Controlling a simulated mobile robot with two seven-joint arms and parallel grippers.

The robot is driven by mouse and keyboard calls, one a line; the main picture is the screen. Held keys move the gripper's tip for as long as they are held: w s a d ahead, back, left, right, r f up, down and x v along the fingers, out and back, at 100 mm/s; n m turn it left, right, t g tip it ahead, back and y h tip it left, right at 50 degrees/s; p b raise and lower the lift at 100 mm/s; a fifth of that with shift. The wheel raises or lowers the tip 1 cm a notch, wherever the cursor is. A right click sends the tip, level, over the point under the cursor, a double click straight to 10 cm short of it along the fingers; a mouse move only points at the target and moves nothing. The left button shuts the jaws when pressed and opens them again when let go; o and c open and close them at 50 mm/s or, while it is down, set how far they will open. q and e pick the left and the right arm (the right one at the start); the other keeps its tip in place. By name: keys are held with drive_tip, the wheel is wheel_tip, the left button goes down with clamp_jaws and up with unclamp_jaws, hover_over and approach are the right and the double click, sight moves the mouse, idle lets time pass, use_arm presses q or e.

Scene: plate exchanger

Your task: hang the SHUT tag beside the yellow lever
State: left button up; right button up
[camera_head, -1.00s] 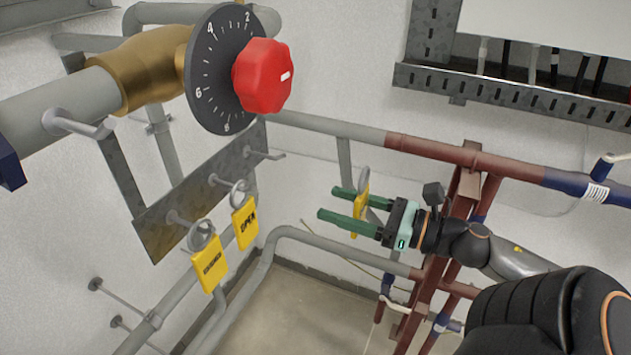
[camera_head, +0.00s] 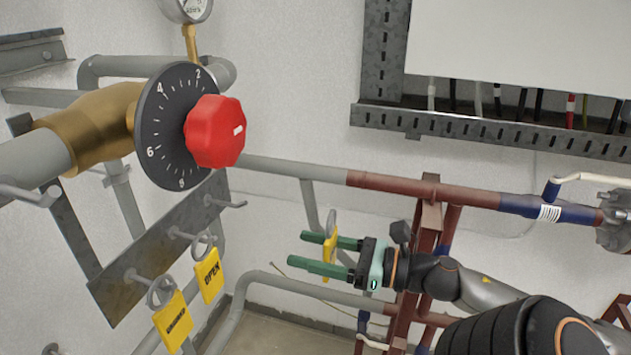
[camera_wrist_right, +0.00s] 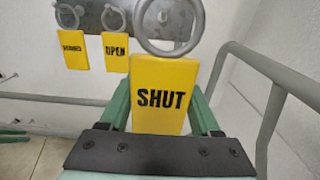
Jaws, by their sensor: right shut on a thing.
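The yellow SHUT tag (camera_wrist_right: 160,95) is held between the green fingers of my right gripper (camera_wrist_right: 160,120), with its grey ring at the top. In the head view the tag (camera_head: 330,256) shows edge-on between the fingers of the same gripper (camera_head: 308,252), in free air right of the hook plate. No yellow lever is plain to see. A white-handled lever (camera_head: 590,179) shows at the right on the pipe. My left gripper is out of view.
An OPEN tag (camera_head: 208,274) and another yellow tag (camera_head: 173,322) hang from hooks on a metal plate (camera_head: 120,285). A red knob (camera_head: 215,131) with a dial sits above. Pipes and a brown frame (camera_head: 420,250) stand near my right arm.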

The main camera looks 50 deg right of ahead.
drive_tip(key=shift+x, duration=2.15)
drive_tip(key=b+x, duration=0.2)
drive_tip(key=x, duration=0.8)
idle(1.5)
drive_tip(key=shift+w+a+r, duration=0.1)
drive_tip(key=shift+w, duration=0.05)
drive_tip(key=shift+b+x, duration=0.75)
drive_tip(key=shift+x, duration=0.2)
drive_tip(key=shift+w+a, duration=0.15)
drive_tip(key=shift+w, duration=0.1)
